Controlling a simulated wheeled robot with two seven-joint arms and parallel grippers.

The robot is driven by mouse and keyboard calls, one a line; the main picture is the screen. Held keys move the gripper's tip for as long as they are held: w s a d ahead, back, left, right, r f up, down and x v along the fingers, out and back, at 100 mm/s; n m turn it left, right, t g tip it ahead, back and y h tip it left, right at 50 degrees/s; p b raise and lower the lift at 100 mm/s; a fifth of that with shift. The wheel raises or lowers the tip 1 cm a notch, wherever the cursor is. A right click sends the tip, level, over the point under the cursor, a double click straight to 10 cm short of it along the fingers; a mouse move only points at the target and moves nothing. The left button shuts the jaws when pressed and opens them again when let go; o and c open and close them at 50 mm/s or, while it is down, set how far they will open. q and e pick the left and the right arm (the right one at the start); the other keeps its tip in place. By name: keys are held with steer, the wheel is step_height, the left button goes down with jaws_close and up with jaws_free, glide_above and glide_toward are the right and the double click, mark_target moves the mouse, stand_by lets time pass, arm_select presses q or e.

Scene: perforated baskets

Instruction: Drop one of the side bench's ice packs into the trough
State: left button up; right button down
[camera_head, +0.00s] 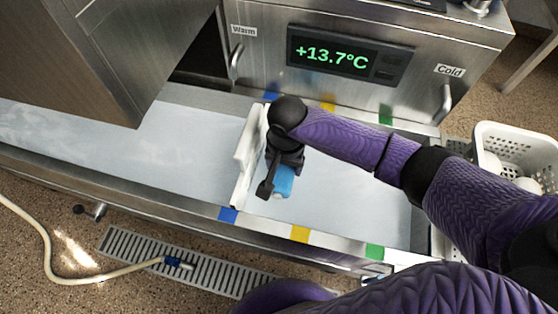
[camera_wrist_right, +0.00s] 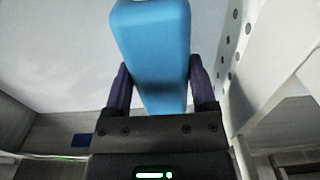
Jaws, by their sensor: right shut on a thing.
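My right gripper (camera_head: 272,184) reaches over the trough (camera_head: 345,197) and is shut on a blue ice pack (camera_head: 284,181). In the right wrist view the ice pack (camera_wrist_right: 155,45) sits between the two dark fingers and sticks out past them. The pack is just right of the white perforated divider (camera_head: 245,165) that crosses the trough. I cannot tell whether the pack touches the pale surface below. The wrist hides part of the pack in the head view. My left gripper is out of view.
A steel unit behind the trough has a display (camera_head: 350,58) reading +13.7°C, with handles labelled Warm and Cold. Blue, yellow and green marks line both trough rims. A white perforated basket (camera_head: 515,140) with pale items stands at the right. A steel cabinet (camera_head: 125,50) overhangs the left.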

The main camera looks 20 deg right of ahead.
steer(key=shift+c, duration=1.6)
jaws_free()
steer(key=o, duration=0.3)
steer(key=shift+s, duration=0.1)
step_height(320, 180, up, 10)
steer(key=p, duration=0.7)
steer(key=shift+p, duration=0.4)
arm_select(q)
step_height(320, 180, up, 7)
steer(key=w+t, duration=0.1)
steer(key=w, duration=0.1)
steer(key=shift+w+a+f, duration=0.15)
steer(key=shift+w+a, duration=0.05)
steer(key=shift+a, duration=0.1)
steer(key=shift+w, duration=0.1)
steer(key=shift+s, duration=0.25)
